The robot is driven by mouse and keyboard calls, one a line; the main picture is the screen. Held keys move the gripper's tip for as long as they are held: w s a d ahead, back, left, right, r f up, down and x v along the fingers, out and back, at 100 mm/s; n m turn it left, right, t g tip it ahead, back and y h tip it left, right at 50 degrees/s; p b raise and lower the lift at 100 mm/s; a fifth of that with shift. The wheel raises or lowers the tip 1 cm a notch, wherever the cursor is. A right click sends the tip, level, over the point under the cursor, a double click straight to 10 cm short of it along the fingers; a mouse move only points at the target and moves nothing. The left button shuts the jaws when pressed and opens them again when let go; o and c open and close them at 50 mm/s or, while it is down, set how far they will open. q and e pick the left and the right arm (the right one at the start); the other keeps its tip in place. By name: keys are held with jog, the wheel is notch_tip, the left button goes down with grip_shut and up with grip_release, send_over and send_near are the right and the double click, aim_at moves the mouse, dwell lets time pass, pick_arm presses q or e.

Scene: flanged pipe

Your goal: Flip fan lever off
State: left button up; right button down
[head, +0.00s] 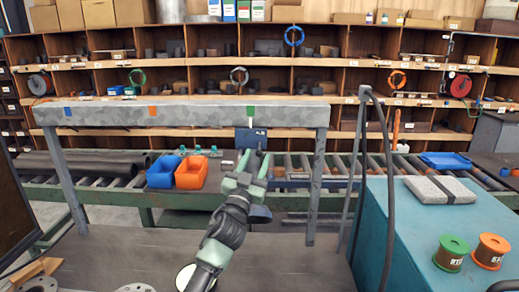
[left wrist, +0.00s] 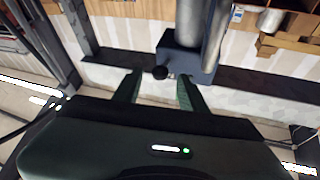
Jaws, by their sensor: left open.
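A small blue box (head: 251,138) with a white marking hangs under the grey beam in the head view, just beyond my left gripper (head: 255,160). In the left wrist view the blue box (left wrist: 190,58) has a grey pipe at its upper side and a round black knob (left wrist: 160,73), which looks like the end of the lever. My left gripper (left wrist: 158,88) is open, with its two green fingers pointing at the box. The knob appears between the fingertips; I cannot tell whether they touch it. The lever's shaft is hidden. My right gripper is not in view.
The grey beam (head: 180,114) on posts crosses above my left gripper. Behind it are a roller conveyor (head: 100,182), a blue bin (head: 163,172), an orange bin (head: 191,173) and shelves. A teal cabinet (head: 430,215) with two spools stands right, beside a dark upright hose (head: 386,180).

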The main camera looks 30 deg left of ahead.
aim_at(260, 154)
pick_arm(q)
jog(key=x, duration=0.2)
jog(key=shift+w+a+f, duration=0.1)
jog(key=shift+w+a, duration=0.05)
jog(key=shift+w, duration=0.5)
jog(key=c, duration=0.8)
grip_shut()
jog(key=f+t+b, duration=0.1)
jog(key=b, duration=0.4)
jog(key=shift+r, duration=0.3)
jog(key=shift+m, duration=0.3)
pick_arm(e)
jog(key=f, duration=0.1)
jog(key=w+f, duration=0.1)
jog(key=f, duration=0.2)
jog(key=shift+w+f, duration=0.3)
